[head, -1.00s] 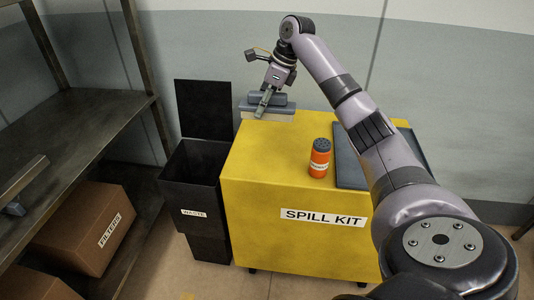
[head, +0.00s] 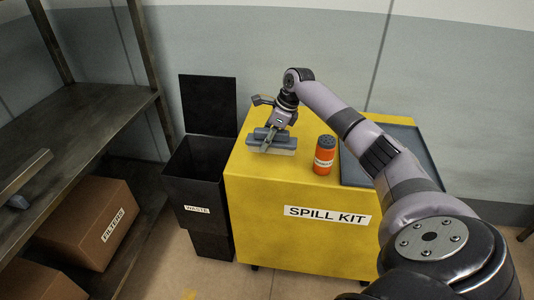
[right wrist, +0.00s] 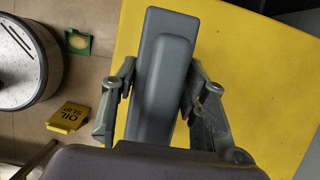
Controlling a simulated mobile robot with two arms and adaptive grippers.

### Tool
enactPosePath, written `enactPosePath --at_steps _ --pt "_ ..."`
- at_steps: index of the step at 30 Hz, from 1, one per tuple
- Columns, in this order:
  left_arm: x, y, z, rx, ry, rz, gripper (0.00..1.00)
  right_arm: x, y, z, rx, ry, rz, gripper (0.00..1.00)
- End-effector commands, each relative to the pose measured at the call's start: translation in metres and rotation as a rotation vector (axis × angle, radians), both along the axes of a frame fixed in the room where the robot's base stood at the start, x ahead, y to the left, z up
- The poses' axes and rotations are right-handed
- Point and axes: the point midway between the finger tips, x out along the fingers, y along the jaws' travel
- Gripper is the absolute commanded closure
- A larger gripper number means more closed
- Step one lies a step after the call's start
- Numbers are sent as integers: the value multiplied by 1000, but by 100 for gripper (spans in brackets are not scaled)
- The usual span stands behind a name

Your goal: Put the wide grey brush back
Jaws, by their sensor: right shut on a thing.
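The wide grey brush (head: 287,143) has a flat blue-grey body with a raised block on top and pale bristles below. My right gripper (head: 268,140) is shut on its raised block, with the brush over the back left part of the yellow spill kit cabinet top (head: 240,180). I cannot tell if the bristles touch the cabinet. In the right wrist view the brush (right wrist: 160,75) sits between the two fingers (right wrist: 163,88), over the cabinet's edge. My left gripper is not in view.
An orange canister (head: 324,155) stands right of the brush. A dark tray (head: 425,150) lies on the cabinet's right side, partly behind my arm. A black waste bin (head: 195,180) with raised lid stands left. A metal shelf (head: 75,130) holds cardboard boxes (head: 90,220) below.

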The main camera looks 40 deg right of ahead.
Motion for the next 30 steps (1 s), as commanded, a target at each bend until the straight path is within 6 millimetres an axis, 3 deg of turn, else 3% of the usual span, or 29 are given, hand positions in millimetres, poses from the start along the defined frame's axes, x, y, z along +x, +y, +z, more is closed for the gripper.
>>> enactPosePath --at_steps 7,9,12,26,27,30 --pt "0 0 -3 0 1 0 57 -1 0 -34 0 4 -1 85" --pt "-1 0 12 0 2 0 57 0 1 -37 3 4 -2 85" --pt "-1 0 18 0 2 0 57 0 0 -49 2 2 -1 85" --pt "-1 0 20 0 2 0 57 0 1 -59 1 0 0 85" --pt "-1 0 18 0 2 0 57 0 0 -59 0 0 0 57" --pt "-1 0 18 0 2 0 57 0 0 -59 0 0 0 50"
